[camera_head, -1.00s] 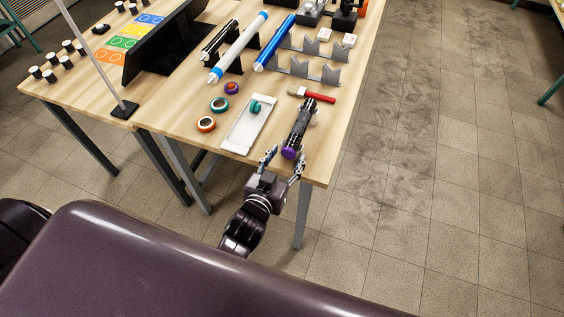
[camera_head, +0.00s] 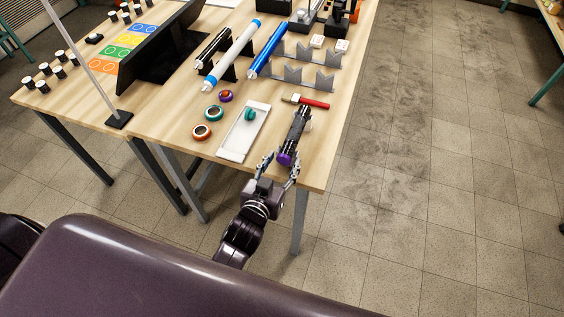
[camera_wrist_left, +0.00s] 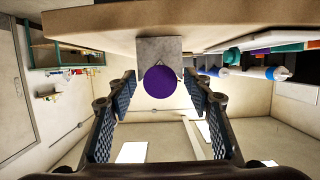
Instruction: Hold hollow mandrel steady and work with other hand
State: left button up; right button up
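The hollow mandrel (camera_head: 298,130) seems to be the dark cylinder with a purple near end, lying lengthwise at the table's front right corner. Its purple round end (camera_wrist_left: 167,82) faces me in the left wrist view, with a grey block behind it. My left gripper (camera_head: 280,161) is open at the front edge, one finger on each side of the purple end. In the left wrist view (camera_wrist_left: 160,92) gaps show between both fingers and the purple end. The far part of the mandrel is hidden there. My right gripper is not in view.
Left of the mandrel is a white tray (camera_head: 233,152) with a teal roll (camera_head: 250,115). A red-handled brush (camera_head: 312,103) lies beyond it. Several tape rolls, grey V-shaped stands (camera_head: 318,83), a blue tube (camera_head: 271,48) and a white tube (camera_head: 232,55) are farther back. Open floor lies to the right.

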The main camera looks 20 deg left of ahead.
pick_arm(q)
jog(key=shift+s, duration=0.1)
jog(key=v, duration=1.2)
jog(key=s+d+f+m+g+b, duration=0.1)
jog(key=s+f+g, duration=0.15)
jog(key=f, duration=0.85)
jog(key=s+d+f+g+h+b, duration=0.15)
jog(key=s+f, duration=0.25)
jog(key=f, duration=0.7)
jog(key=s+f+m+g, duration=0.1)
jog(key=s+f+g, duration=0.2)
jog(key=f, duration=0.7)
jog(key=s+a+f+g+y+b, duration=0.1)
jog(key=s+a+f+g, duration=0.2)
jog(key=s+f, duration=0.7)
jog(key=s+a+f+g+y+b, duration=0.1)
jog(key=s+a+f+g, duration=0.2)
jog(key=s+a+f, duration=0.4)
jog(key=s+f, duration=0.3)
jog(key=s, duration=0.2)
jog(key=shift+a+f+g, duration=0.3)
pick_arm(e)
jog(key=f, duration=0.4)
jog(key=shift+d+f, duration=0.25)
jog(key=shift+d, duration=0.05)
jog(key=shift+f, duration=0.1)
